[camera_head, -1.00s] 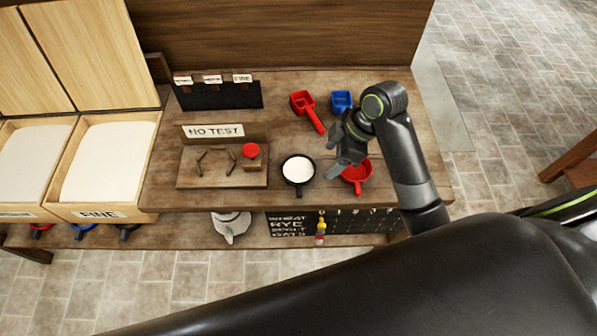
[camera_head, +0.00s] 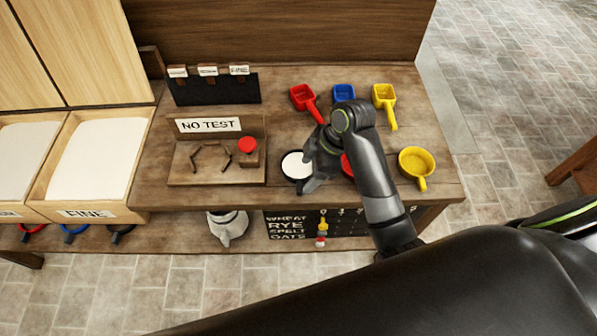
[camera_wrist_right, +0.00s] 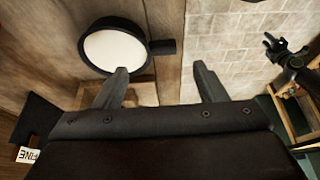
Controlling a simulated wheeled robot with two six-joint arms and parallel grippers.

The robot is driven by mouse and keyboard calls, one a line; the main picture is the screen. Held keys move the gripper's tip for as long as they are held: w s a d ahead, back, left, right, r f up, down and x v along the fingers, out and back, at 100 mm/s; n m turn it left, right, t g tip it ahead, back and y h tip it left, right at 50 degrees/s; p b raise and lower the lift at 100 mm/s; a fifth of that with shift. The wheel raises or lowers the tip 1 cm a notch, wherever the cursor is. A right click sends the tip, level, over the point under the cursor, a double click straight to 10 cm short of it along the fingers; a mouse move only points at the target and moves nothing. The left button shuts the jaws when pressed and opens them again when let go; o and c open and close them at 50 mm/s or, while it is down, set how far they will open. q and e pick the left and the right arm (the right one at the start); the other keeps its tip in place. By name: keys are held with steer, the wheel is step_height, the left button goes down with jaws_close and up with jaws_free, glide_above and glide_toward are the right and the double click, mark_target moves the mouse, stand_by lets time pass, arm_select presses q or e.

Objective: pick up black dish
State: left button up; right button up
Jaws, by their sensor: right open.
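The black dish (camera_head: 285,170) is a round, short-handled pan with white contents, on the wooden counter. In the head view my right gripper (camera_head: 308,172) is over its right side and hides part of it and its handle. In the right wrist view the dish's black rim and white inside show (camera_wrist_right: 113,50), with its handle pointing right. The right fingers (camera_wrist_right: 160,84) are open and empty, and the dish lies beyond the left fingertip. I cannot tell from these views whether they touch. My left gripper is not seen in the head view; an arm-like part shows at right in the wrist view.
A red dish (camera_head: 347,165) is partly hidden behind my arm, and a yellow dish (camera_head: 415,161) stands at right. Red (camera_head: 302,97), blue (camera_head: 344,93) and yellow (camera_head: 384,95) scoops lie behind. A wooden stand with a NO TEST sign (camera_head: 208,125) is left of the dish.

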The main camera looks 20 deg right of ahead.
mark_target(299, 185)
steer(key=p+x, duration=0.1)
steer(key=x, duration=0.3)
steer(key=shift+s+f, duration=0.1)
steer(key=shift+f, duration=0.25)
steer(key=shift+a+f, duration=0.25)
steer(key=shift+f, duration=0.25)
steer(key=c, duration=1.2)
step_height(299, 185, up, 7)
step_height(299, 185, up, 3)
steer(key=shift+f+p, duration=0.1)
steer(key=shift+p, duration=0.3)
